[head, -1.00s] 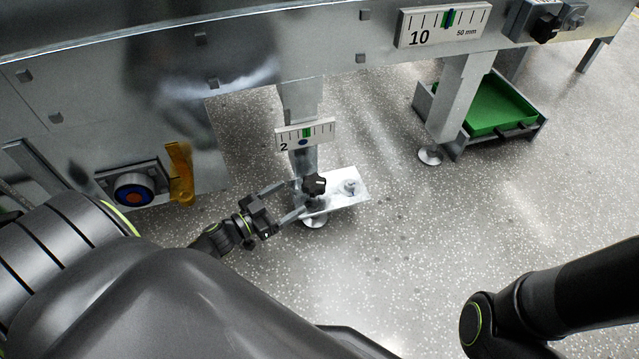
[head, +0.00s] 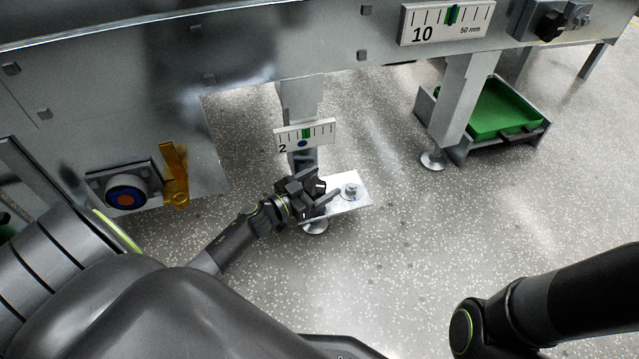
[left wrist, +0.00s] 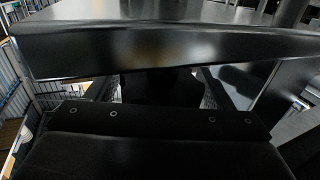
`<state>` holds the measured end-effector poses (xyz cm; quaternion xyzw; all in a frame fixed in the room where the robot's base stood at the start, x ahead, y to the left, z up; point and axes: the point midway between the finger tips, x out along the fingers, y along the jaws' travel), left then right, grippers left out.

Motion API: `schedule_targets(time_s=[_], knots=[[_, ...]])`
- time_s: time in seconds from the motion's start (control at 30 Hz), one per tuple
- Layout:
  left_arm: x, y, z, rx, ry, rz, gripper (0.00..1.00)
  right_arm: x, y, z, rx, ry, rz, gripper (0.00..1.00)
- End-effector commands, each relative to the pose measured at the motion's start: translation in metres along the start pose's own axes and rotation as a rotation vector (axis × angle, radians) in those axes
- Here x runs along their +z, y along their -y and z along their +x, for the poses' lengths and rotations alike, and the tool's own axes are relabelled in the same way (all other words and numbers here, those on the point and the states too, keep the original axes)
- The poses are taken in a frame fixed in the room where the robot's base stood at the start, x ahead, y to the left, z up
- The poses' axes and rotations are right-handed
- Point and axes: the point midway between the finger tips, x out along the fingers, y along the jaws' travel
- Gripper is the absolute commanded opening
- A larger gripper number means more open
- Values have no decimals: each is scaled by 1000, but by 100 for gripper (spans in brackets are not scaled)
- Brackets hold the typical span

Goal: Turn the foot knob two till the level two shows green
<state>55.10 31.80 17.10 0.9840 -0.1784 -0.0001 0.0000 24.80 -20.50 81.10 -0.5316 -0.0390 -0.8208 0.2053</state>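The level two plate (head: 318,133), marked 2, is on the leg. It carries a green band (head: 306,133) at mid-scale, and a blue dot shows below the scale. The black foot knob two (head: 320,186) is low on that leg, above the foot plate, and is partly hidden by my gripper. My left gripper (head: 326,183) is at the knob, its fingers apart on either side. Whether they touch it cannot be told. The left wrist view is mostly dark, with gripper parts across it. My right gripper is out of view.
The foot plate (head: 352,205) has a bolt beside the knob. A green tray (head: 500,112) stands by another leg. A blue-and-orange button (head: 127,196) and yellow tag (head: 175,175) are at left. Floor at lower centre is clear.

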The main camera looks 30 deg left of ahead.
Motion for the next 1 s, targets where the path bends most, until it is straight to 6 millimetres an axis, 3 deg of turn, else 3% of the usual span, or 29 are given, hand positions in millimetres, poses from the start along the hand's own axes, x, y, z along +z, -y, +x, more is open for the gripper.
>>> schedule_targets(time_s=[0.03,0.3,0.7,1.0], knots=[[0,0,0,0,0,0,68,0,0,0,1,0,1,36],[0,0,0,0,0,0,33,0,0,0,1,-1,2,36],[-3,-1,0,141,3,2,33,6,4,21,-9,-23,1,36],[0,-5,0,338,1,3,33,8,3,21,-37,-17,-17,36]])
